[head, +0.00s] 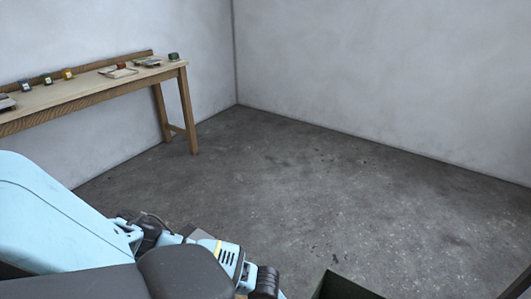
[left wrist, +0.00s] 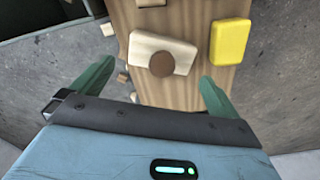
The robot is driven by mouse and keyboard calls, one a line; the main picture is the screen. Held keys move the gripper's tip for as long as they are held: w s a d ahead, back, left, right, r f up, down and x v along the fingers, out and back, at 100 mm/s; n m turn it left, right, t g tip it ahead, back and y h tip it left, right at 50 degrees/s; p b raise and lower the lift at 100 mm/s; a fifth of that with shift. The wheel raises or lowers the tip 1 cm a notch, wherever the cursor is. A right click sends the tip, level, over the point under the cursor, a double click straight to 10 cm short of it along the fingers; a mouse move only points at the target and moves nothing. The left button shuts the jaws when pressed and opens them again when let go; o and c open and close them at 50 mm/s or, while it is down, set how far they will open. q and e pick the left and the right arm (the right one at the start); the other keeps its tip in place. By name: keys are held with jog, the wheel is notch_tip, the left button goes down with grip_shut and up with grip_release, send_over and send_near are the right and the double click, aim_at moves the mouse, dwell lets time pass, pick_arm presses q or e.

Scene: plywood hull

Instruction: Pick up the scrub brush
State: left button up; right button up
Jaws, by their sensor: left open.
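In the left wrist view, a pale block with a round brown knob on it, probably the scrub brush (left wrist: 142,48), lies on a wooden surface (left wrist: 186,90). My left gripper (left wrist: 155,69) is open, with one green finger on each side of the block's near side. The gap between the fingers looks empty, and I cannot tell how high they are above the surface. In the head view my left arm shows at the bottom left, but its fingers and the brush are not visible. My right gripper is in neither view.
A yellow block (left wrist: 230,41) lies right of the brush, close to the right finger. Small wooden pieces (left wrist: 108,29) lie left of the wooden surface. In the head view, a wooden bench (head: 95,86) with several small items stands along the left wall.

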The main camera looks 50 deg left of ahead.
pick_arm(q)
jog(key=f, duration=0.2)
jog(key=f+b, duration=0.1)
jog(key=f, duration=0.1)
jog(key=shift+s+d+f, duration=0.1)
jog(key=shift+d, duration=0.15)
jog(key=shift+f, duration=0.5)
jog(key=c, duration=0.8)
jog(key=shift+c, duration=0.4)
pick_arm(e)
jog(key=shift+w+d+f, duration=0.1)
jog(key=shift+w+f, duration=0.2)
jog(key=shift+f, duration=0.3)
pick_arm(q)
jog(key=shift+r, duration=0.15)
notch_tip(320, 180, up, 9)
jog(key=shift+p, duration=1.1)
jog(key=shift+r, duration=0.4)
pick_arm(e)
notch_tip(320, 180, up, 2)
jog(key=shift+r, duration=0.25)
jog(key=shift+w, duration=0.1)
